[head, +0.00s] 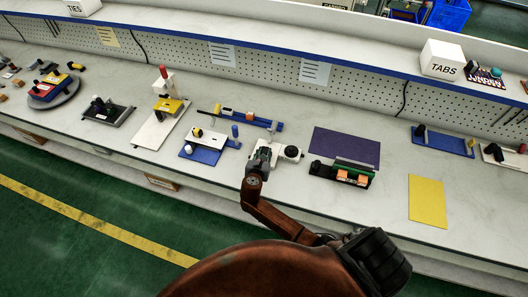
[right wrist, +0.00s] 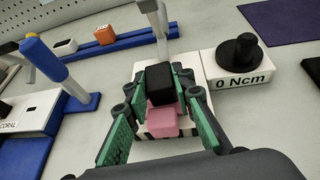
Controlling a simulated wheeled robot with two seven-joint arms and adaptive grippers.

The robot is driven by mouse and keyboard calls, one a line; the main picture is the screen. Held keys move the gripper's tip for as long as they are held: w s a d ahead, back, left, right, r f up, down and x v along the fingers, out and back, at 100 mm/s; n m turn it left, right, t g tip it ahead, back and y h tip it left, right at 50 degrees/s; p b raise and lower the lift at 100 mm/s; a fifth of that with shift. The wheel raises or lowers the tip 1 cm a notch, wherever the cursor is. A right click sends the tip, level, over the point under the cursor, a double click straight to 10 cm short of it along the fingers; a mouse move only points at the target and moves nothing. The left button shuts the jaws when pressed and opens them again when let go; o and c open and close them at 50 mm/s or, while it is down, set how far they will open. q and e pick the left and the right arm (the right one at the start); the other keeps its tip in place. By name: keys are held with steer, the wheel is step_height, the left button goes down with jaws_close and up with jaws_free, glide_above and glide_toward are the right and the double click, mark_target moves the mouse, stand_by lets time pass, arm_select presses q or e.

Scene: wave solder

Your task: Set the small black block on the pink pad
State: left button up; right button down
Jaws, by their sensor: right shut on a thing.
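The small black block (right wrist: 160,85) is between the fingertips of my right gripper (right wrist: 158,92) in the right wrist view. The gripper is shut on it. The pink pad (right wrist: 163,131) shows just below and in front of the block, between the green-faced fingers. It belongs to a white device (right wrist: 143,78) with an upright post. I cannot tell whether the block touches the pad. In the head view my right gripper (head: 262,160) is over the white device, and block and pad are too small to make out. My left gripper is not in view.
A white box marked 0 Ncm with a black knob (right wrist: 243,52) stands right of the gripper. A blue fixture (head: 203,152) is to the left, a blue rail (head: 262,122) behind. A purple mat (head: 345,147) and a dark tray with orange parts (head: 322,170) are to the right.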

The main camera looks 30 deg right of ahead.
steer(key=shift+f, duration=0.5)
stand_by(0.8)
steer(key=c, duration=1.6)
jaws_free()
steer(key=v, duration=1.2)
